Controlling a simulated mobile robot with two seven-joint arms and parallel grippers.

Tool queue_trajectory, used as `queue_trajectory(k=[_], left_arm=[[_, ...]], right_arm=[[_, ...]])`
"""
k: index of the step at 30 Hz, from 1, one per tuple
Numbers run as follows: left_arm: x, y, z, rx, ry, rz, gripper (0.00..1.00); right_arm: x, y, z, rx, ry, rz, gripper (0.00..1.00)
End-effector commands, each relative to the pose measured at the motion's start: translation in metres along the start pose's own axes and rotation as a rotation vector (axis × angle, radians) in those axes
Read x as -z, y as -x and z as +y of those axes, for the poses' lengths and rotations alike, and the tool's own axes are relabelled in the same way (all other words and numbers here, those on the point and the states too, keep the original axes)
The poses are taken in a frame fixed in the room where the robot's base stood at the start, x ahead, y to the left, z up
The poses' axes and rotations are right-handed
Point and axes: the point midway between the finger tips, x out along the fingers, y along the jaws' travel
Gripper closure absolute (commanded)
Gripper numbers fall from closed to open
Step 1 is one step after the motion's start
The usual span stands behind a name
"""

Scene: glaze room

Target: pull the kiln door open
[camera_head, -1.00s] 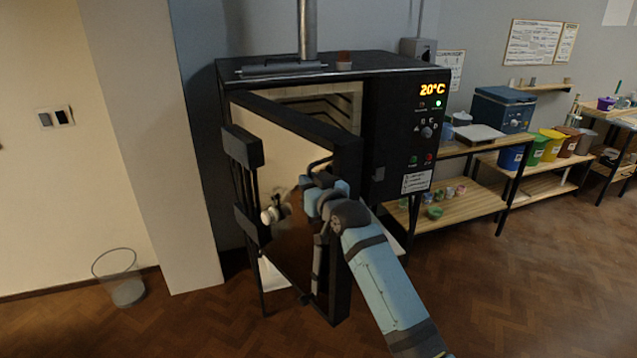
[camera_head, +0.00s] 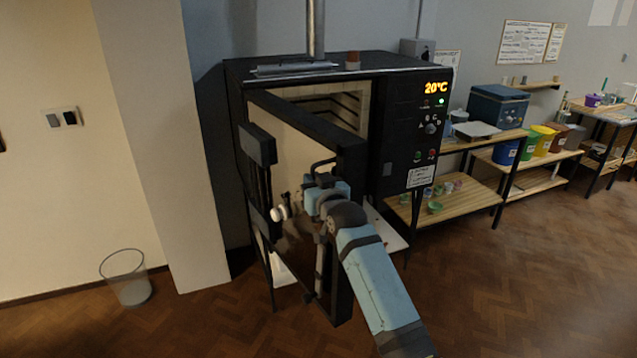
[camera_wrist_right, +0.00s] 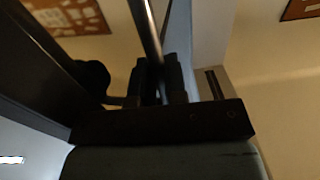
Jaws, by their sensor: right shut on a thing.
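The black kiln (camera_head: 405,110) stands against the wall, its display reading 20°C. Its door (camera_head: 350,240) is hinged on the left and stands partly open toward me, with part of the pale chamber (camera_head: 335,112) showing above it. My right gripper (camera_head: 320,178) is at the upper part of the upright bar handle (camera_head: 319,265) near the door's free edge, shut on it. In the right wrist view the handle bar (camera_wrist_right: 150,35) runs between the two dark fingers of the right gripper (camera_wrist_right: 157,72). My left gripper is out of view.
A wire waste bin (camera_head: 127,278) stands on the floor at left. Wooden shelves (camera_head: 455,205) with small pots, and coloured buckets (camera_head: 540,140), are right of the kiln. The floor at lower left is clear.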

Motion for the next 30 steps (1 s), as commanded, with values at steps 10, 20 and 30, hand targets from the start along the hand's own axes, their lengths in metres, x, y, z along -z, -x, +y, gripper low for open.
queue_trajectory(k=[10, 20, 30], left_arm=[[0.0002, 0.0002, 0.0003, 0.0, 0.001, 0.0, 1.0], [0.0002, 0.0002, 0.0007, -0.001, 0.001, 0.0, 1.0], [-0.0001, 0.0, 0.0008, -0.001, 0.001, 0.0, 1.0]], right_arm=[[0.0025, -0.0027, -0.0035, 0.0, 0.003, 0.004, 1.0], [0.0026, -0.0027, -0.0034, 0.0, 0.003, 0.005, 0.78], [0.0008, -0.0021, -0.0032, 0.0, 0.001, 0.002, 0.63]])
